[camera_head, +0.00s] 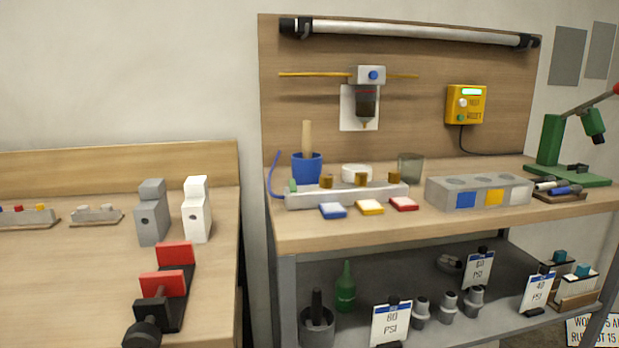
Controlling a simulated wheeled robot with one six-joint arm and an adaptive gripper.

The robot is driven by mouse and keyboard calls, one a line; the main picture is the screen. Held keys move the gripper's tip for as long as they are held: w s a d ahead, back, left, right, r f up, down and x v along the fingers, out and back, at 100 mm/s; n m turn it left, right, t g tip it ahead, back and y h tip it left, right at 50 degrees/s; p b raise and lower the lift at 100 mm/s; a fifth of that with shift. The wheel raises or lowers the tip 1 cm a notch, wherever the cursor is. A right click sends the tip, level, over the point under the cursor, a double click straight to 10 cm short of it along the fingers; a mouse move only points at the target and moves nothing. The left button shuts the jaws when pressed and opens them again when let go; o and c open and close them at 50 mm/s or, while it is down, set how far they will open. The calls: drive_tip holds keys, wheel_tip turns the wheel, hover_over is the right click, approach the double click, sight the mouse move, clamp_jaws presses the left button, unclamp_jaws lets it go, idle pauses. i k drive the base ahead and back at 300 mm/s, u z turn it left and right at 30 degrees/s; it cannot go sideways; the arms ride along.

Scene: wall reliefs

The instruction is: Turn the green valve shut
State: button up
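No part of my gripper shows in the head view. I cannot tell for sure which thing is the green valve. A small pale green piece (293,186) stands at the left end of a long grey manifold bar (340,198) on the right bench, beside a blue hose (275,172). It is too small to tell whether it is open or shut. Several brass-coloured fittings (361,180) stand along the bar. A yellow box (466,104) on the back panel has a green lit strip and a small green knob (461,118).
Blue, yellow and red blocks (369,208) lie before the bar. A grey block (478,192) and a green press (552,145) stand to the right. A red-and-black vise (165,285) sits on the left bench. A green bottle (345,290) stands on the shelf below. A gap separates the benches.

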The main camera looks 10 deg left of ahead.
sight(293, 188)
drive_tip(key=k, duration=0.7)
drive_tip(key=u, duration=0.7)
drive_tip(key=i, duration=1)
